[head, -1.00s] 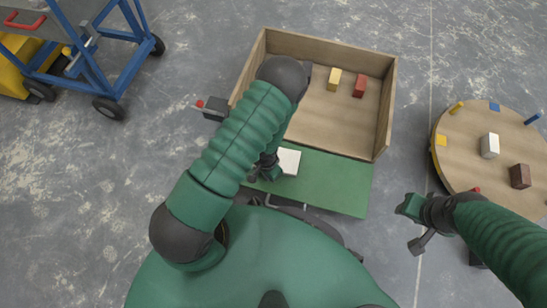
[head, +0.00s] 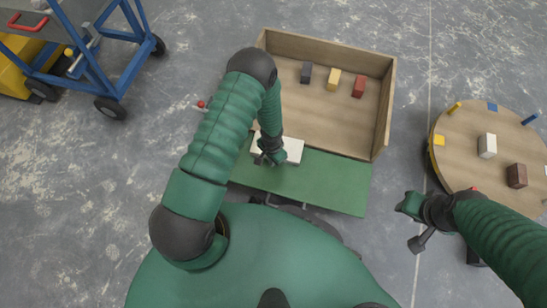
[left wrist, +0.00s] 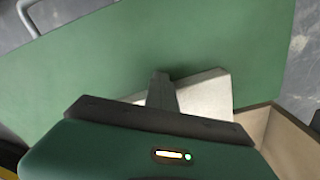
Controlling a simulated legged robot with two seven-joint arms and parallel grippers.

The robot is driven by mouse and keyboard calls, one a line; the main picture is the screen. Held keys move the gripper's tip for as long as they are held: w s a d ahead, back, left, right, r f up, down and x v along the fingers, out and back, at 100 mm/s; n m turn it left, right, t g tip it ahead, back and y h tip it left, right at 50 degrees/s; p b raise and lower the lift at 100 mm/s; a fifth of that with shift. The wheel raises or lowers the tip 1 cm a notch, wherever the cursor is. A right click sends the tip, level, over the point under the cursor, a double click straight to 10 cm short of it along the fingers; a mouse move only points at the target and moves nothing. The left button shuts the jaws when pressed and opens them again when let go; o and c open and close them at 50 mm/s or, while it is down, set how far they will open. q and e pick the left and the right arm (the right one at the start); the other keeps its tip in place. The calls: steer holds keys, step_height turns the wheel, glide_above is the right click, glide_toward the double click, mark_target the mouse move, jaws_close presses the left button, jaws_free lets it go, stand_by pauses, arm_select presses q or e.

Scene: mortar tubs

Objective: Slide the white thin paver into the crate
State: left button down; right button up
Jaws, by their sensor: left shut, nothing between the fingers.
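The white thin paver (head: 293,149) lies flat at the far edge of the green board (head: 320,185), at the crate's near side. Its far part seems to reach the edge of the crate floor. The wooden crate (head: 386,110) stands just beyond the board. My left gripper (head: 268,159) is shut and empty, its tips at the paver's near side; touching is hard to tell. My left arm hides some of the crate's left side. In the left wrist view the paver (left wrist: 208,97) shows behind the finger tips (left wrist: 161,90). My right gripper (head: 408,205) is right of the board, its jaws unclear.
Black (head: 306,72), yellow (head: 334,79) and red (head: 358,86) blocks stand along the crate's far part; the floor before them is clear. A round table (head: 465,150) with several blocks stands at the right. A blue cart (head: 95,60) is at the upper left.

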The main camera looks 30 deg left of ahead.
arm_select(q)
steer(key=shift+w+a, duration=0.2)
steer(key=shift+w, duration=0.6)
steer(key=shift+w+a, duration=0.2)
steer(key=shift+w, duration=0.6)
steer(key=shift+w+a+b, duration=0.25)
steer(key=shift+w+b, duration=0.2)
steer(key=shift+w, duration=0.75)
steer(key=shift+w+a+f+b, duration=0.1)
steer(key=shift+w+a+b, duration=0.1)
steer(key=shift+w+b, duration=0.5)
steer(key=shift+w+a+r+b, duration=0.1)
steer(key=shift+w+a+b, duration=0.15)
steer(key=shift+w, duration=0.75)
steer(key=shift+w+a+f+b, duration=0.1)
steer(key=shift+w+a+b, duration=0.1)
steer(key=shift+w+b, duration=0.5)
steer(key=shift+w+a+b, duration=0.15)
steer(key=shift+w+b, duration=0.25)
steer(key=shift+w, duration=0.3)
steer(key=shift+w+a+b, duration=0.1)
steer(key=shift+w+b, duration=0.25)
steer(key=shift+w, duration=0.3)
steer(key=shift+w+a+b, duration=0.3)
steer(key=shift+w+b, duration=0.75)
steer(key=shift+w, duration=0.05)
steer(key=shift+w+a+b, duration=0.25)
steer(key=shift+w+b, duration=1.1)
steer(key=shift+w, duration=0.05)
steer(key=shift+a, duration=0.1)
